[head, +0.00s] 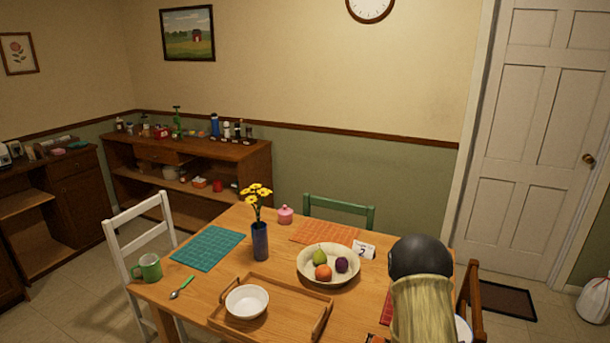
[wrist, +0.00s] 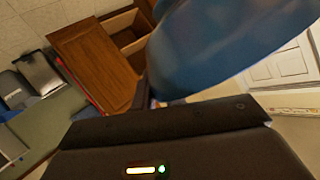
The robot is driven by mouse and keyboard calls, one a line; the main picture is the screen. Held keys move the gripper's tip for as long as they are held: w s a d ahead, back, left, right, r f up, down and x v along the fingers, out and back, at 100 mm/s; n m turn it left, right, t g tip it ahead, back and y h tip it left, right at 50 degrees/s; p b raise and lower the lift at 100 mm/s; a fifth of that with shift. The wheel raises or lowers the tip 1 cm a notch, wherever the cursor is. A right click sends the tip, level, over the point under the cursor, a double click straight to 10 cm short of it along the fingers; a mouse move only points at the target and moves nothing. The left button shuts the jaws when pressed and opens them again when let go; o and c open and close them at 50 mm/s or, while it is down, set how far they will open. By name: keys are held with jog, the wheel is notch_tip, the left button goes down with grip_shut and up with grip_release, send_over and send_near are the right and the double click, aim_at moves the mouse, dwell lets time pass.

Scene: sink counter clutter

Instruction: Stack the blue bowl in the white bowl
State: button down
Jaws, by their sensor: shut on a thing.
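The white bowl (head: 247,302) stands upright and looks empty on a wooden tray (head: 285,290) at the front of the table in the head view. The blue bowl (wrist: 225,45) fills the upper right of the wrist view, close to the camera and tilted. My gripper (wrist: 165,112) is shut on the blue bowl and holds it up, with cabinets and a door behind it. The blue bowl and my gripper do not show in the head view, where my arm covers the table's right side.
A cream fruit bowl (head: 328,279) stands behind the tray. A blue vase with yellow flowers (head: 260,241), a green mug (head: 150,267), a spoon (head: 182,287) and a teal placemat (head: 208,248) are on the left. A number card (head: 364,249) stands beside the fruit bowl.

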jog(key=w+a+f+n+t+y, duration=0.1)
jog(key=a+n+t, duration=0.1)
jog(key=a, duration=0.1)
jog(key=w+a+f+n+t+y, duration=0.1)
jog(key=w+a+n+t+y, duration=0.1)
jog(key=a, duration=0.2)
jog(key=w+a+f+n+t+y, duration=0.1)
jog(key=w+a+n+t+y, duration=0.1)
jog(key=a+n, duration=0.1)
jog(key=shift+a+f+t+p, duration=0.1)
jog(key=shift+a+t+p, duration=0.25)
jog(key=shift+a, duration=0.4)
jog(key=s+a+f+n+t+y, duration=0.1)
jog(key=a+n+y, duration=0.5)
jog(key=a, duration=0.9)
jog(key=shift+f+n+t+y, duration=0.4)
jog(key=shift+f+t+y, duration=0.15)
jog(key=shift+y, duration=0.35)
jog(key=shift+a, duration=0.1)
jog(key=shift+s, duration=0.1)
